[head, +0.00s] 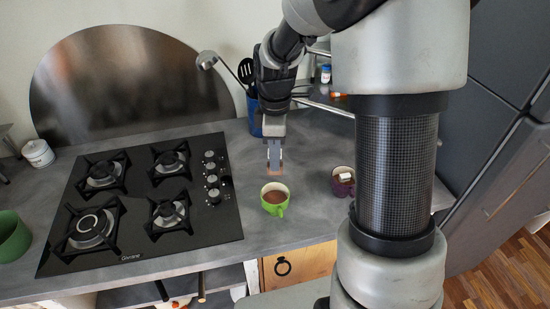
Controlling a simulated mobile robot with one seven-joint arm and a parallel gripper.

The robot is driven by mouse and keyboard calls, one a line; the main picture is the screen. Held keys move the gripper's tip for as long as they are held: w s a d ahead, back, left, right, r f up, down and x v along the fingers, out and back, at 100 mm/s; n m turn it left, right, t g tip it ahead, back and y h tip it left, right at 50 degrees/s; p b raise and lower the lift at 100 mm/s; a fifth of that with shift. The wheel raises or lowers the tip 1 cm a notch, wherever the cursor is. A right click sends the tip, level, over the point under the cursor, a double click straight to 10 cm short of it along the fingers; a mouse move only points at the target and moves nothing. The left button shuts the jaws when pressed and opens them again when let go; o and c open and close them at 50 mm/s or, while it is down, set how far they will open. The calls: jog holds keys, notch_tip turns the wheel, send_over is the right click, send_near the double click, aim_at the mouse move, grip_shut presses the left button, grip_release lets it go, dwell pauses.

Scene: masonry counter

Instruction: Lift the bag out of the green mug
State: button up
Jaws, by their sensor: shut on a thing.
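The green mug (275,208) stands upright on the grey counter, right of the hob, with brown liquid in it. My gripper (274,165) points down above and just behind the mug's rim in the picture, apart from it. It is shut on a small brownish thing at its fingertips, which looks like the bag (275,172). The fingers hide most of the bag, and I cannot make out a string or tag. No bag shows in the green mug's opening.
A purple mug (341,188) with a white piece at its rim stands to the right, close to my column. A black gas hob (140,222) lies left. A blue utensil holder (255,118) stands behind my gripper. A green pot (12,238) is far left.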

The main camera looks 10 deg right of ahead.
jog(key=shift+r, duration=1.8)
